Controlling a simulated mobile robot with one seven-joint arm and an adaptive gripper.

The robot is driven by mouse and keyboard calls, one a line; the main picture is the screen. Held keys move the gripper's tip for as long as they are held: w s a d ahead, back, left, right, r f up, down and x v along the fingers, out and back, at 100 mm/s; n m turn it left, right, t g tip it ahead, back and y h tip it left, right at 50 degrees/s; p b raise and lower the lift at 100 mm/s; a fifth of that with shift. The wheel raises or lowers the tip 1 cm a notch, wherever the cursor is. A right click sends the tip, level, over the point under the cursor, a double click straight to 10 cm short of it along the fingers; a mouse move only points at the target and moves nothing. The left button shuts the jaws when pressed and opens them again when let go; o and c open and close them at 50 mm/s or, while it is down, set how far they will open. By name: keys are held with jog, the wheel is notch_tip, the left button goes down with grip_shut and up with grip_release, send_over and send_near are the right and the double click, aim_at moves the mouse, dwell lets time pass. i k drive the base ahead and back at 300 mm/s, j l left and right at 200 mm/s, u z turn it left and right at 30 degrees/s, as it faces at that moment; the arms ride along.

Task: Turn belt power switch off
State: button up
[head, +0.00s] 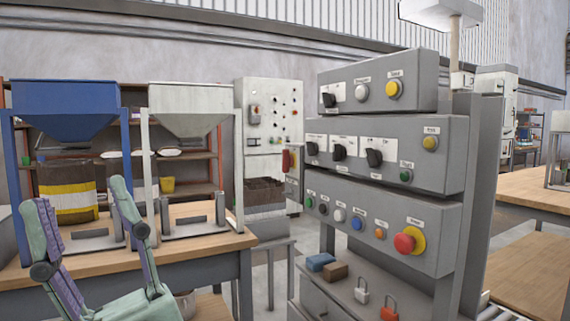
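A grey control panel (400,150) with three stacked boxes stands right of centre. The top box has a black rotary switch (329,100), a white button and a yellow button. The middle box has three black rotary switches, at its left (312,148), middle (338,152) and right (374,158). A red-handled switch (287,160) sits on the panel's left side. The labels are too small to read, so I cannot tell which is the belt power switch. My gripper (76,194) is at the lower left, fingers apart and empty, well away from the panel.
A red stop button (404,242) and several coloured buttons line the bottom box. Padlocks (362,291) and two blocks (327,264) lie on the shelf below. Blue (66,95) and white (190,97) hoppers stand on a wooden table behind my gripper.

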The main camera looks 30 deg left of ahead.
aim_at(287, 159)
jog(key=i+j+z, duration=0.1)
jog(key=i+j, duration=0.2)
jog(key=j, duration=0.15)
jog(key=i+j, duration=0.35)
jog(key=i+j+z, duration=0.15)
jog(key=i+j, duration=0.15)
jog(key=j, duration=0.25)
